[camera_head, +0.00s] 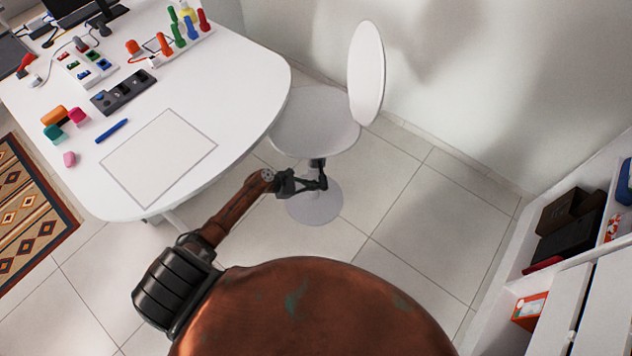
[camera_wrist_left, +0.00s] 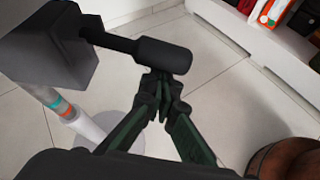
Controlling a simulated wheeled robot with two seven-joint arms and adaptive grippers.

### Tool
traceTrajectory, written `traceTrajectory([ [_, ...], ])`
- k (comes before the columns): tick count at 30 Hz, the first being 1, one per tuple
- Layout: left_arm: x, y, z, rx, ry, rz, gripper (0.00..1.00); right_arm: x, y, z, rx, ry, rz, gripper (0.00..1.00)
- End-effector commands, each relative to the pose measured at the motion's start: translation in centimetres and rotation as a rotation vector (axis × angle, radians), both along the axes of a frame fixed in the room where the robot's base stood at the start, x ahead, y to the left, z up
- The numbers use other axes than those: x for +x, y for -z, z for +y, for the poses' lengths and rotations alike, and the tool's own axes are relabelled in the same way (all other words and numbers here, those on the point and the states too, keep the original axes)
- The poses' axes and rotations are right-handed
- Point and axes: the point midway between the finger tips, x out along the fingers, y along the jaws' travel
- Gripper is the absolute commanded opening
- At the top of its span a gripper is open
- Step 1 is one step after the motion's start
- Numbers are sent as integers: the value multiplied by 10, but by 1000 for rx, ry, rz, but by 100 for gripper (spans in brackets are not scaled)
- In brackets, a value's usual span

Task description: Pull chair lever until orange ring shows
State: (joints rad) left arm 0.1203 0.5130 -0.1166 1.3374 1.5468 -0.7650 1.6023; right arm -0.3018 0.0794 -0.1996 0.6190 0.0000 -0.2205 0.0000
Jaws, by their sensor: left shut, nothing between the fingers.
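The white chair (camera_head: 312,118) stands beside the table, with its round seat, oval backrest and disc base. In the left wrist view, its black lever (camera_wrist_left: 163,54) sticks out from the mount under the seat and ends in a thick grip. The column below shows an orange ring (camera_wrist_left: 66,111) and a teal band (camera_wrist_left: 56,98) above it. My left gripper (camera_head: 322,184) is below the seat by the column. In the left wrist view my left gripper (camera_wrist_left: 163,82) is shut and empty, its tips right by the grip's underside; contact is unclear. My right gripper is out of view.
The white table (camera_head: 235,75) fills the upper left, with colored blocks and several small items. A white shelf unit (camera_head: 503,318) with boxes stands at the right. A patterned rug (camera_head: 30,220) lies at the left. Tiled floor right of the chair is clear.

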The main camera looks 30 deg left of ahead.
Motion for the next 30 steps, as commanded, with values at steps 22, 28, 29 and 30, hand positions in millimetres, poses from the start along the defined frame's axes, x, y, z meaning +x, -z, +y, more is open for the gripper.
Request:
traceTrajectory([
  [22, -44, -33, 42, 1, 0, 1, 0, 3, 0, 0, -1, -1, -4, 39],
  [28, -47, -37, 46, 1, 0, 0, 0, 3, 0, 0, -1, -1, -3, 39],
  [29, -47, -37, 46, 1, 0, -1, 0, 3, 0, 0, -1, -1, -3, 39],
  [30, -47, -37, 46, 1, 0, -1, 0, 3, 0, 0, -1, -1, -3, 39],
])
